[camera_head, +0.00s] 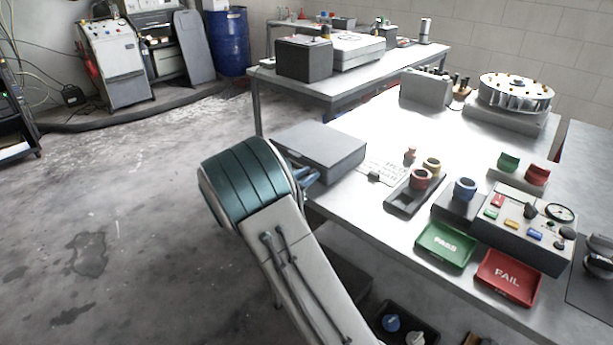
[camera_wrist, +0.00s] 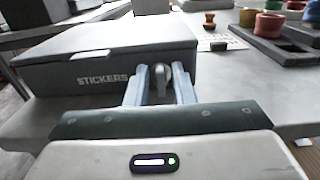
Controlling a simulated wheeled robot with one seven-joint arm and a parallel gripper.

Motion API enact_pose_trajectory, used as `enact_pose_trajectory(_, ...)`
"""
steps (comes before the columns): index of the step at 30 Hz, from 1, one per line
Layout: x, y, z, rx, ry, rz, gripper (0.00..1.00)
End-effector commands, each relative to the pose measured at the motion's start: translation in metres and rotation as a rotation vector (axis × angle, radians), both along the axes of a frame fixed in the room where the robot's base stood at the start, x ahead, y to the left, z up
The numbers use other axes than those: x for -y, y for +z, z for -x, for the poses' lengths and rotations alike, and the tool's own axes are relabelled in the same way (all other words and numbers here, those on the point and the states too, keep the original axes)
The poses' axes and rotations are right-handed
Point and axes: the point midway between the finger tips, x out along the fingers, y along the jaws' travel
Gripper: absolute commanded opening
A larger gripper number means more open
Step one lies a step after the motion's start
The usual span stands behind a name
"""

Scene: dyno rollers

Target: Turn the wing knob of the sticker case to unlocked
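The sticker case is a flat grey box with a closed lid (camera_head: 320,140), at the near left corner of the table. In the wrist view the case (camera_wrist: 110,60) shows the word STICKERS on its front. A grey wing knob (camera_wrist: 161,78) sits on its front face, right of the lettering, its wing looking roughly upright. My gripper (camera_wrist: 161,76) has one finger on each side of the knob, with what look like narrow gaps. Contact is hard to tell. In the head view my teal wrist hides the knob and most of the gripper (camera_head: 308,176).
Right of the case lie a printed card (camera_head: 383,170) and a dark tray (camera_head: 415,194) with coloured rings. Green PASS (camera_head: 445,245) and red FAIL (camera_head: 508,276) trays and a control panel (camera_head: 525,228) stand farther right. Floor left of the table is clear.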

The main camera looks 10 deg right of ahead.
Motion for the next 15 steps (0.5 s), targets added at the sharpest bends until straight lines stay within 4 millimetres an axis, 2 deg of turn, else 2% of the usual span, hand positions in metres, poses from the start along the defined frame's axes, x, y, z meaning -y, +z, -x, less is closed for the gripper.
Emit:
enact_pose_trajectory(8,-0.0001,-0.0011,0.0002,0.015,0.0,-0.011,0.0)
enact_pose_trajectory(15,0.0003,-0.0038,0.001,0.103,0.0,-0.076,0.0)
